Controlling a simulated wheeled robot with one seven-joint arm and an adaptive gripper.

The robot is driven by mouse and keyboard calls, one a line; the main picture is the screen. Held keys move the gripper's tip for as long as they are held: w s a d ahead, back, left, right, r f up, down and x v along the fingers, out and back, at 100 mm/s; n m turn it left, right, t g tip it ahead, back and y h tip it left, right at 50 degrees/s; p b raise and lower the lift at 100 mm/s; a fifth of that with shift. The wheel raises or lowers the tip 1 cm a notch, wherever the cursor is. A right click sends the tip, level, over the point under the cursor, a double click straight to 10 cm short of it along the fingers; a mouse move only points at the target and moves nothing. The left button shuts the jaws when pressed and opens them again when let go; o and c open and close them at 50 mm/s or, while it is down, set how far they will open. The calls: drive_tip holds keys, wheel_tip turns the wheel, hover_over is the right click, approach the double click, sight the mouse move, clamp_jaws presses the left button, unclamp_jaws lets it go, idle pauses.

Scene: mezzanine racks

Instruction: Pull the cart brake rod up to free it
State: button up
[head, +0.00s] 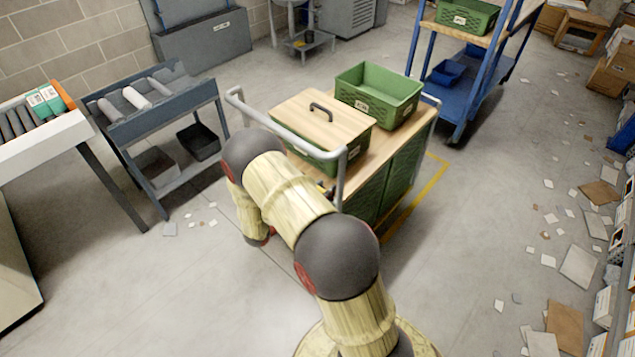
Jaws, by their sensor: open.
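The cart (385,140) stands in the middle of the head view, with a wooden top, green sides and a grey tubular push handle (300,132) at its near end. My arm reaches toward that near end and bends down in front of it. My gripper cannot be made out; the arm's own links hide the space past its last visible joint. I cannot pick out the brake rod; the cart's lower near end is largely behind my arm. A small dark and reddish part shows by the handle's right post, too small to identify.
On the cart are a green bin with a wooden lid (310,112) and an open green bin (379,92). A grey roller stand (160,110) is to the left, a blue rack (475,85) behind right. Cardboard and paper litter the right floor; the floor left of my arm is mostly clear.

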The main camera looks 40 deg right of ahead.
drive_tip(key=a, duration=1.2)
drive_tip(key=shift+s, duration=0.45)
